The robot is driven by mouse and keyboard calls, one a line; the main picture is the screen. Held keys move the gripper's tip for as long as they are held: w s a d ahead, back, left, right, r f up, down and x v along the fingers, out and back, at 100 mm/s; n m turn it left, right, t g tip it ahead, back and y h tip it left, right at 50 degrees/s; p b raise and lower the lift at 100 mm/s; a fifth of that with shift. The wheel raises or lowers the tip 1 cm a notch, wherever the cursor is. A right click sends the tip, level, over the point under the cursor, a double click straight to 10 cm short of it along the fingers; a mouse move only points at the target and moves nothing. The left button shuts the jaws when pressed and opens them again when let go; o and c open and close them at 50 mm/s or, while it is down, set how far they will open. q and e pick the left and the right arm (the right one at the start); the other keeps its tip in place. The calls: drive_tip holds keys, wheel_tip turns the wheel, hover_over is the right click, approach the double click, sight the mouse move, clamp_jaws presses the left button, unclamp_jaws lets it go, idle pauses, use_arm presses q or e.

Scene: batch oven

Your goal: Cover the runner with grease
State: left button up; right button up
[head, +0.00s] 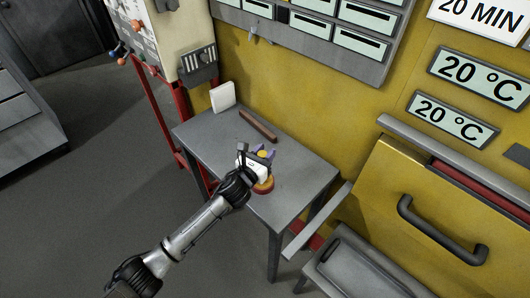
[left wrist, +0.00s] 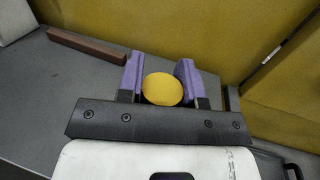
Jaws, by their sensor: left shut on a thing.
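My left gripper (head: 264,154) is over the small grey table. Its purple fingers (left wrist: 159,77) are shut on a yellow round-topped thing (left wrist: 162,89), which also shows between the fingers in the head view. A red-orange round base (head: 264,187) shows just under the gripper, at the table top; the gripper hides how it joins the yellow part. A brown bar (head: 258,126) lies on the table behind the gripper, apart from it; it also shows in the left wrist view (left wrist: 87,46). I cannot tell which thing is the runner, and no grease is clearly visible. My right gripper is not in view.
The grey table (head: 205,137) stands against the yellow oven wall. A white square thing (head: 223,96) stands at its back left corner. A drawer with a dark handle (head: 440,230) and a grey tray (head: 345,275) are at the right. The table's left part is mostly clear.

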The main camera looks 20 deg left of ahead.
use_arm(q)
drive_tip(key=shift+f, duration=0.35)
idle(0.3)
drive_tip(key=shift+f+b, duration=0.15)
drive_tip(key=shift+b, duration=0.2)
idle(0.3)
drive_tip(key=shift+f, duration=0.1)
idle(0.8)
wheel_tip(320, 180, up, 7)
drive_tip(key=p, duration=0.7)
idle(0.7)
